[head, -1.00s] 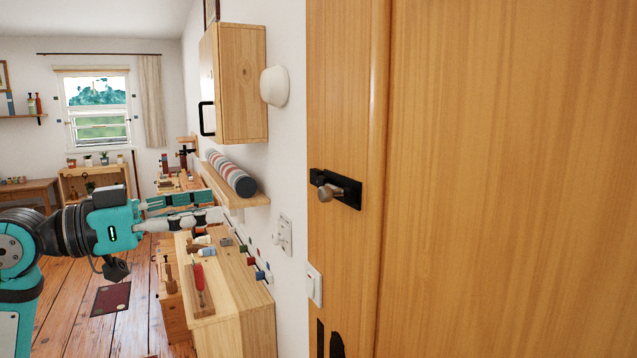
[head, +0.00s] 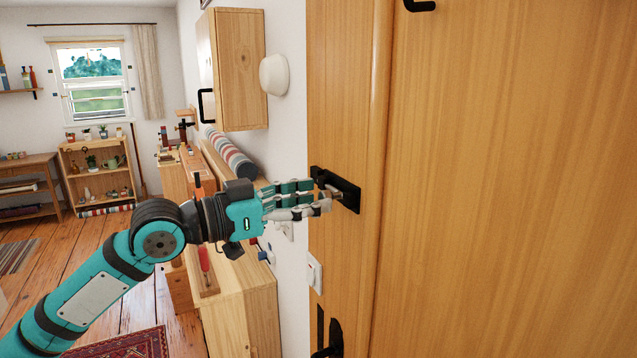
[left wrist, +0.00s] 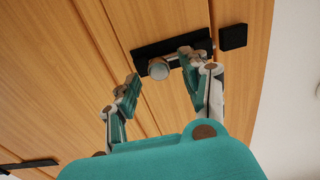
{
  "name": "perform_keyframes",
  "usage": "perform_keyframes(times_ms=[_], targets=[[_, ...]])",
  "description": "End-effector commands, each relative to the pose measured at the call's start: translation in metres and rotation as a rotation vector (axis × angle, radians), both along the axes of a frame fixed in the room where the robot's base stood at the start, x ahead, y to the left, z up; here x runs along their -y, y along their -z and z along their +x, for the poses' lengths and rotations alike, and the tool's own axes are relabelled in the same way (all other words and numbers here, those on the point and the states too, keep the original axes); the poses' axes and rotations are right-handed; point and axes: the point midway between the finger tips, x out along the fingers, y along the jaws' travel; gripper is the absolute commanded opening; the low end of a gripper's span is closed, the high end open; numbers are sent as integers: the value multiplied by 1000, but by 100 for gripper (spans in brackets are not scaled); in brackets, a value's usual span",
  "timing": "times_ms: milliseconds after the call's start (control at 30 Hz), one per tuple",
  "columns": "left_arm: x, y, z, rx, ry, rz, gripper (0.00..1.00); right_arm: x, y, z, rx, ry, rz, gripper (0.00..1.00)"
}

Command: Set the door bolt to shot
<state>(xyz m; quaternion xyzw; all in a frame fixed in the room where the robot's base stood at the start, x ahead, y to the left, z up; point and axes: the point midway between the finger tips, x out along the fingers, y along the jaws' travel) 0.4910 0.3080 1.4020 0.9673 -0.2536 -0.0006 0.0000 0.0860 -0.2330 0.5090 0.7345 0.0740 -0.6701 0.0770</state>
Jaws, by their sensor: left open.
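The door bolt (head: 350,197) is a black plate on the wooden door, with a small round metal knob (left wrist: 158,70) standing out from it. In the left wrist view a separate small black piece (left wrist: 232,37) sits just to the right of the plate, with a gap of wood between; I cannot make out a rod bridging it. My left gripper (head: 320,195) is open at the bolt, its fingers on either side of the knob. The right finger overlaps the plate in the left wrist view; whether either touches the knob is unclear. My right gripper is not in view.
The wooden door (head: 510,200) fills the right side. A black door handle (head: 334,340) and a white switch (head: 314,272) are below the bolt. A wall cabinet (head: 238,70), a striped roll (head: 232,155) on a shelf and a wooden cabinet (head: 250,315) stand left of the door.

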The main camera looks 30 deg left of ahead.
Motion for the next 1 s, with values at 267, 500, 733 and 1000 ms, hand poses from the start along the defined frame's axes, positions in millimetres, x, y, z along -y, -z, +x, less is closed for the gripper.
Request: perform_keyframes(times_ms=[267, 500, 733, 1000], targets=[[9, -1, 16, 1, 1, 0, 46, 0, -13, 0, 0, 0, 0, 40], [10, 0, 17, 2, 0, 0, 46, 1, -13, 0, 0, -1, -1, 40], [10, 0, 17, 1, 0, 0, 29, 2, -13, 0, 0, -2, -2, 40], [10, 0, 17, 1, 0, 0, 0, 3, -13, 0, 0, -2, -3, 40]])
